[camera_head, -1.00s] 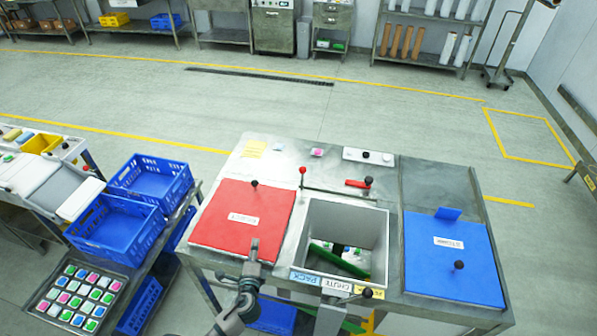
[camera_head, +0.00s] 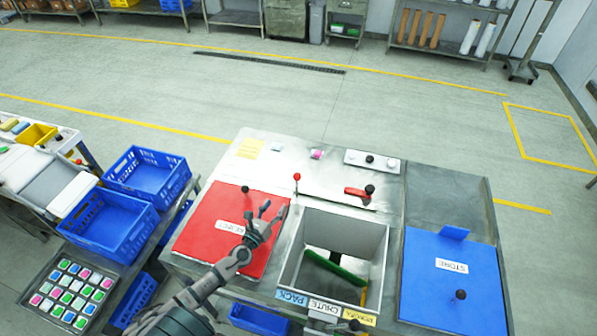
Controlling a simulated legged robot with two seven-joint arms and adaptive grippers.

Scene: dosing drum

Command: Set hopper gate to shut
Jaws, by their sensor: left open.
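The open grey hopper (camera_head: 378,245) is set in the metal bench, with a tilted green flap (camera_head: 335,268) inside and a dark gap beside it. No packs show in it. Behind it stand a lever with a red ball (camera_head: 297,177) and a red handle (camera_head: 355,192) with a black knob. I cannot tell which one works the gate. My left gripper (camera_head: 268,212) is open and empty, over the right part of the red lid (camera_head: 205,240), left of the hopper and in front of the red-ball lever. My right gripper is out of view.
A blue lid (camera_head: 445,290) marked STORE lies right of the hopper. Labels including PACK (camera_head: 292,297) and CHUTE line its front edge. Blue crates (camera_head: 105,225) and a tray of coloured packs (camera_head: 70,295) stand left. A white knob panel (camera_head: 372,161) is at the back.

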